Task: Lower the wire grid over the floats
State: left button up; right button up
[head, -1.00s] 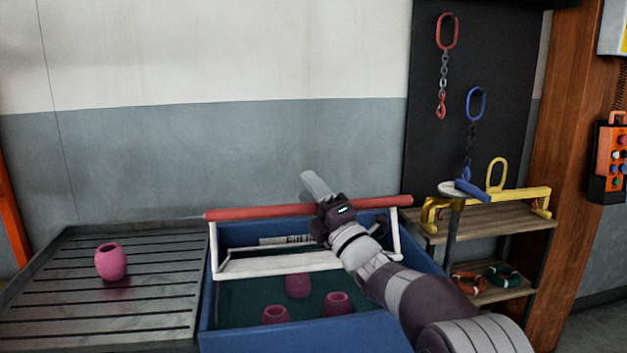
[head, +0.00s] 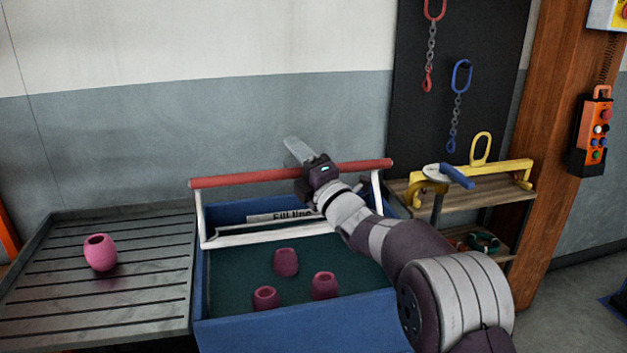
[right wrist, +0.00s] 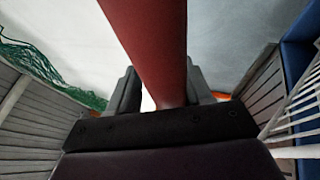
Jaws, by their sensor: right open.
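The wire grid hangs from white side posts under a red handle bar (head: 240,180). Its white lower frame (head: 225,241) stands over the back of the blue tank (head: 300,335), close to a "Fill line" label. Three pink floats (head: 286,262) (head: 266,298) (head: 325,285) lie in the dark green tank in front of it. My right gripper (head: 304,160) is at the bar, right of its middle. In the right wrist view the bar (right wrist: 148,40) runs between its open fingers (right wrist: 160,88), and white wires (right wrist: 300,112) show at right. My left gripper is not in view.
Another pink float (head: 100,252) stands on the slatted grey tray (head: 150,290) left of the tank. At right are a shelf (head: 460,200) with a yellow lifting beam (head: 505,172), hanging chains (head: 455,105) and an orange control box (head: 594,130). Green netting (right wrist: 45,65) shows in the wrist view.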

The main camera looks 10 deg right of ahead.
jog(key=b+v, duration=1)
jog(key=v, duration=0.3)
jog(key=shift+s+f, duration=0.2)
dwell(0.5)
